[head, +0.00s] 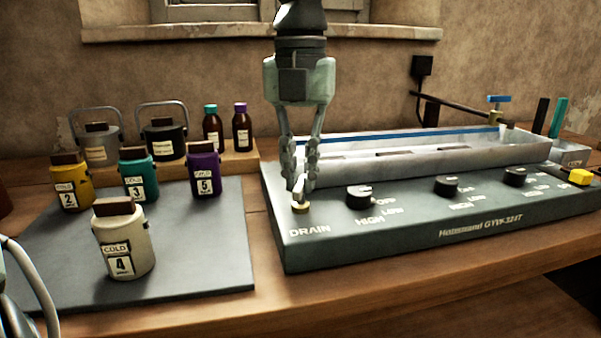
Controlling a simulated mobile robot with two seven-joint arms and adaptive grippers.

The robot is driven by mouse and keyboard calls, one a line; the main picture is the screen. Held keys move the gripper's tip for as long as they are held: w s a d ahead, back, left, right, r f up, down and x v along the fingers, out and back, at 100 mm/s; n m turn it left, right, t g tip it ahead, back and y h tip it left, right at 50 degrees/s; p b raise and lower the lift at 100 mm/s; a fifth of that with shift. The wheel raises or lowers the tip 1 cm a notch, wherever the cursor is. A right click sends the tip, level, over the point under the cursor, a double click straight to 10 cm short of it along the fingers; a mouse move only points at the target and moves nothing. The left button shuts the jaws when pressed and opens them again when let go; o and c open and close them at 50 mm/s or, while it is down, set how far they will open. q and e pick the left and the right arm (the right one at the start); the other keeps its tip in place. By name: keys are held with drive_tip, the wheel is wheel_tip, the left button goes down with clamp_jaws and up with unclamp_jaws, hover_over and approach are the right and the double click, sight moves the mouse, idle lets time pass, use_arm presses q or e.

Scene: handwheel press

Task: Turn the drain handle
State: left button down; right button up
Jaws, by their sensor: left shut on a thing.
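The drain handle (300,207) is a small brass-coloured knob at the front left corner of the grey machine (400,235), above the printed word DRAIN. My left gripper (301,188) points straight down over it and is shut on the handle's upper part. The fingers hide much of the handle, so its turn angle cannot be told. My right gripper does not show in the head view.
Three black dials, one of them (359,196) near the gripper, line the machine's front. A long metal trough (420,160) lies behind them. Several labelled jars, including a cream one (123,240), stand on a dark mat (195,270) at left. Bottles (212,130) stand behind.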

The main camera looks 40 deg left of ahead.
use_arm(q)
drive_tip(key=m, duration=0.5)
drive_tip(key=shift+m, duration=2.1)
drive_tip(key=shift+m+p, duration=0.3)
drive_tip(key=shift+m, duration=1.4)
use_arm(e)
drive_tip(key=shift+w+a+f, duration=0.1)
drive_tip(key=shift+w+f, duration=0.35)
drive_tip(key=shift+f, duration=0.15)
use_arm(q)
drive_tip(key=shift+m, duration=0.3)
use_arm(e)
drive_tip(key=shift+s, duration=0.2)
